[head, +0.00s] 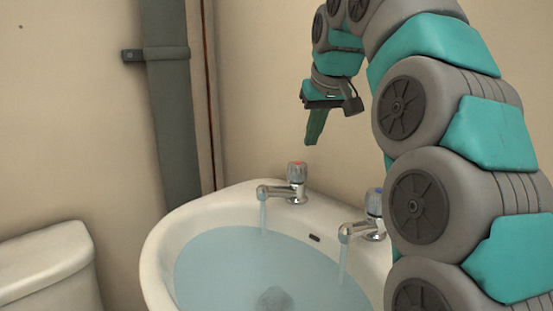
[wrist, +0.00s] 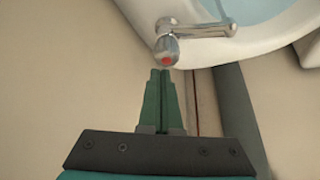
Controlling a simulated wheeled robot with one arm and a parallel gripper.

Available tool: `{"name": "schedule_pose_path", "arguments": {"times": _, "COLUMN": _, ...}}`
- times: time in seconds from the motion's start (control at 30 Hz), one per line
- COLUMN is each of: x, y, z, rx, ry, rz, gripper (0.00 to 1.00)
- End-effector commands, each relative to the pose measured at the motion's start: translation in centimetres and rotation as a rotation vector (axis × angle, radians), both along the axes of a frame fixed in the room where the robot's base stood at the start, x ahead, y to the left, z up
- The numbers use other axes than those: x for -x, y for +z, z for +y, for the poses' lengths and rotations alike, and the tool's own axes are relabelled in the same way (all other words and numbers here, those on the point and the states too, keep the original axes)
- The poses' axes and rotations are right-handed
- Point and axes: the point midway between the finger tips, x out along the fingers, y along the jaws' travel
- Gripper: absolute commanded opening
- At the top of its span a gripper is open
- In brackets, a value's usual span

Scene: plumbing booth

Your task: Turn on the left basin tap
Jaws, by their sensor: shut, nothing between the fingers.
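The left basin tap (head: 291,187) is chrome with a red-marked top, on the back left rim of the white basin (head: 158,240). A stream of water runs from its spout. In the wrist view the tap (wrist: 190,30) lies just beyond my fingertips, its red dot facing the camera. The right tap (head: 365,228), with a blue-marked top, also runs water; my arm partly covers it. My gripper (head: 314,140) is shut and empty, pointing down above the left tap and apart from it. The green fingers (wrist: 160,72) show pressed together in the wrist view.
Water (head: 240,270) stands in the basin. A white cistern (head: 45,265) is at the lower left. A grey vertical pipe (head: 172,110) and a thin brown pipe (head: 208,90) run up the wall behind. The air around the left tap is clear.

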Motion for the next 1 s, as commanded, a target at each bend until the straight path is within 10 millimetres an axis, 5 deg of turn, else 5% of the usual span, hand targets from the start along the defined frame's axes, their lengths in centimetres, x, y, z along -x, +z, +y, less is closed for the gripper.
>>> {"name": "schedule_pose_path", "arguments": {"times": 0.63, "x": 0.4, "y": 0.2, "z": 2.8, "rx": 0.003, "ry": 0.002, "rz": 0.007, "gripper": 0.0}}
{"name": "schedule_pose_path", "arguments": {"times": 1.0, "x": 0.5, "y": -3.0, "z": 2.9, "rx": 0.003, "ry": 0.003, "rz": 0.006, "gripper": 0.0}}
